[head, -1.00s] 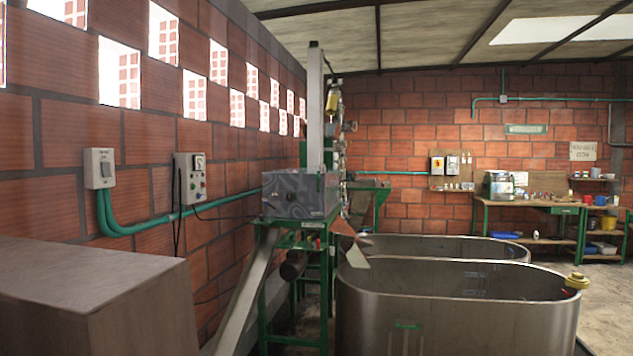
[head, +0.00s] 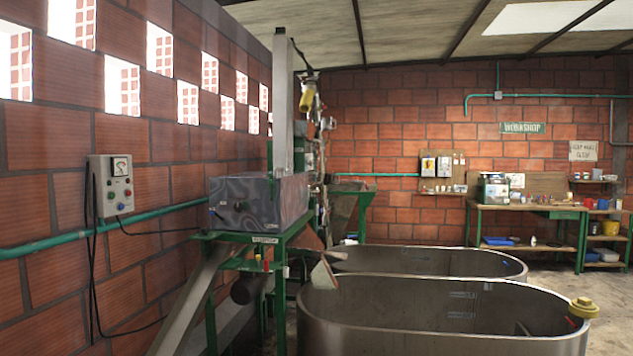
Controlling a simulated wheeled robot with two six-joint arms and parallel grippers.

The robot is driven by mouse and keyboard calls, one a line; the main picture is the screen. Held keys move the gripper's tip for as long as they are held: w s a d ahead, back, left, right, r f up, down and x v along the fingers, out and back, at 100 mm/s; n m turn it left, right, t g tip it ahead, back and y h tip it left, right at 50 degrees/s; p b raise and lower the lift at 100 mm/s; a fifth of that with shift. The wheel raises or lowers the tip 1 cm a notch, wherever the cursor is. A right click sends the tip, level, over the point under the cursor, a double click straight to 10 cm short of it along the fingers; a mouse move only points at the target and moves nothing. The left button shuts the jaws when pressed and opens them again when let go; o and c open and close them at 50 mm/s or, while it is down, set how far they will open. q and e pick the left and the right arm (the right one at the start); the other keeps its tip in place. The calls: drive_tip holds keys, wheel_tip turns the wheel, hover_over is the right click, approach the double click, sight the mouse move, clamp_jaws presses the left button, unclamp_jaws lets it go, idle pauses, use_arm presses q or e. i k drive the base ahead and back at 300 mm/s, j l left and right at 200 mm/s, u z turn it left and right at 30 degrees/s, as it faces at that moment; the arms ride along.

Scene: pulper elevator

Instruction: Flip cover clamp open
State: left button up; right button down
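The pulper, a grey metal box (head: 258,202) on a green stand (head: 262,250), stands left of centre against the brick wall. A tall grey elevator column (head: 283,105) rises behind it. A small dark knob or latch shows on the box's front face, but I cannot tell whether it is the cover clamp. A sloping metal chute (head: 188,300) runs down from the stand to the lower left. Neither of my grippers is in view.
Two metal tanks (head: 440,322) fill the lower right. A control box (head: 111,186) with a hanging cable is on the left wall, along a green conduit (head: 60,240). A workbench (head: 525,206) stands at the back right. Floor shows at the far right.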

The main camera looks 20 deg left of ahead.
sight(270, 181)
drive_tip(key=i+u, duration=0.35)
drive_tip(key=i, duration=0.2)
drive_tip(key=i+l+u, duration=0.1)
drive_tip(key=i+u, duration=0.3)
drive_tip(key=i+l+u, duration=0.35)
drive_tip(key=i, duration=0.25)
drive_tip(key=i+j+u, duration=0.2)
drive_tip(key=i+u, duration=0.25)
drive_tip(key=i+j+u, duration=0.1)
drive_tip(key=i+u, duration=0.35)
drive_tip(key=k, duration=0.05)
